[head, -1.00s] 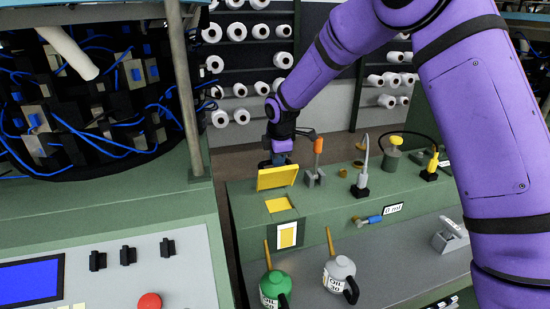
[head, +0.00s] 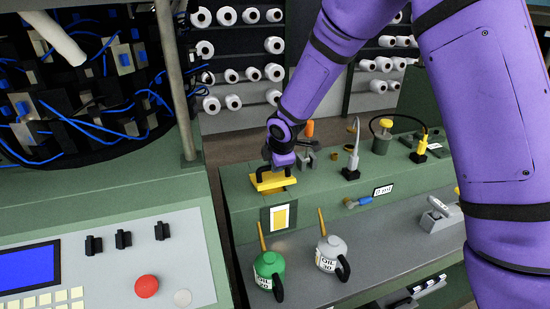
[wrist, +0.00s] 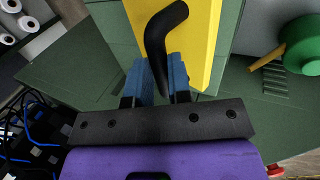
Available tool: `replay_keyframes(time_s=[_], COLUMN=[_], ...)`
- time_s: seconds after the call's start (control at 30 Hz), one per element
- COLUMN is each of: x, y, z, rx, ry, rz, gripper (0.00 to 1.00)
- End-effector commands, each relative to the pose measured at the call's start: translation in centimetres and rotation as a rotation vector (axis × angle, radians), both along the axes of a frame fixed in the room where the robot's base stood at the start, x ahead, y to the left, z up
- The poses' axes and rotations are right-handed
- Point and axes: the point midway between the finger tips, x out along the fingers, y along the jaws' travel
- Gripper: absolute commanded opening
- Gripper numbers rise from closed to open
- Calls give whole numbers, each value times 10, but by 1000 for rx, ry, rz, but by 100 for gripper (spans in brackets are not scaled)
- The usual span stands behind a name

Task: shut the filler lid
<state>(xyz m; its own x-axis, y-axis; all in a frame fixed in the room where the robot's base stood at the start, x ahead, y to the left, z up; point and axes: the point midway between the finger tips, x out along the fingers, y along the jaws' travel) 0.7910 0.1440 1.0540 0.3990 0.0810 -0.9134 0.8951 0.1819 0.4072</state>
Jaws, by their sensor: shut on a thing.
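The yellow filler lid (head: 270,182) is at the left end of the green bench top, low over the filler opening. It looks nearly flat; whether it is fully seated I cannot tell. My gripper (head: 276,163) is above it, shut on the lid's black bent handle. In the wrist view the blue fingertips of my gripper (wrist: 160,82) hold one end of the black handle (wrist: 160,32), with the yellow lid (wrist: 195,50) behind it. The filler opening is hidden under the lid.
A green oil can (head: 270,268) and a grey oil can (head: 327,255) stand on the lower shelf. Behind the lid are an orange-topped lever (head: 309,130) and a grey nozzle on a black base (head: 352,160). A panel with a red button (head: 147,286) is at left.

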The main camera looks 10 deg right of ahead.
Motion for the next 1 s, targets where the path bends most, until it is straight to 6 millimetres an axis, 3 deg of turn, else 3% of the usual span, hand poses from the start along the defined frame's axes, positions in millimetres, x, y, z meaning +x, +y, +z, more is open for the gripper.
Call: replay_keyframes(time_s=[1.0], x=[-19], y=[-5], z=[-25], rx=[25], ry=[-134], rz=[-1], gripper=[0])
